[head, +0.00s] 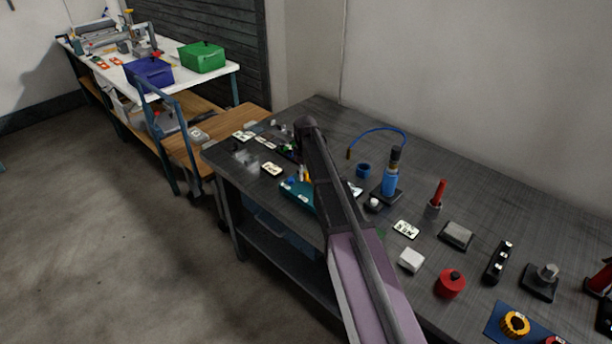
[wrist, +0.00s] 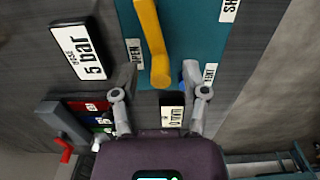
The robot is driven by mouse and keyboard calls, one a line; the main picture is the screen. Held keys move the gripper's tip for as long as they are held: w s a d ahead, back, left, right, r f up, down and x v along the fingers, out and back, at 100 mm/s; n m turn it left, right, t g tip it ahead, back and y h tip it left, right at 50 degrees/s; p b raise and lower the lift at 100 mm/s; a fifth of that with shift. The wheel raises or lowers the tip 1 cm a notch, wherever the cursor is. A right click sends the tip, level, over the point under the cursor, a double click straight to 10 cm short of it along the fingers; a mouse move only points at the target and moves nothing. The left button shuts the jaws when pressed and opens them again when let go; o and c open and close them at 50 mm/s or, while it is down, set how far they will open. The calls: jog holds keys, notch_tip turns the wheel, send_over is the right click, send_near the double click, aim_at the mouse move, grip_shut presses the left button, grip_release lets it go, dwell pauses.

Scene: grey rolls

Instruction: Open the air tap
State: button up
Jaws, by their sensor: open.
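The air tap's yellow lever (wrist: 153,40) stands out from a teal plate (wrist: 190,25) in the wrist view. Its rounded end lies between my open fingers (wrist: 160,76), with a gap visible on both sides. A label reading OPEN (wrist: 134,53) is left of the lever. A label that seems to read SHUT (wrist: 229,9) is at the upper right, partly cut off. In the head view the teal plate (head: 297,193) lies near the bench's front edge, partly hidden by my arm. My gripper is hidden or too unclear to make out there.
A "5 bar" sign (wrist: 84,50) and a block with coloured labels (wrist: 88,113) lie left of the lever. On the dark bench (head: 345,115) stand a blue bottle (head: 391,180), a red knob (head: 450,283) and a white block (head: 411,260) right of my arm.

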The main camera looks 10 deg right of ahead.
grip_shut()
jog(key=shift+w+d, duration=0.1)
dwell(0.3)
jog(key=shift+w+d+m, duration=0.15)
jog(key=shift+d+m, duration=0.05)
jog(key=shift+m, duration=0.4)
jog(key=shift+w+d+m, duration=0.1)
jog(key=shift+d+m, duration=0.05)
jog(key=shift+m, duration=0.45)
grip_release()
jog(key=shift+s, duration=0.1)
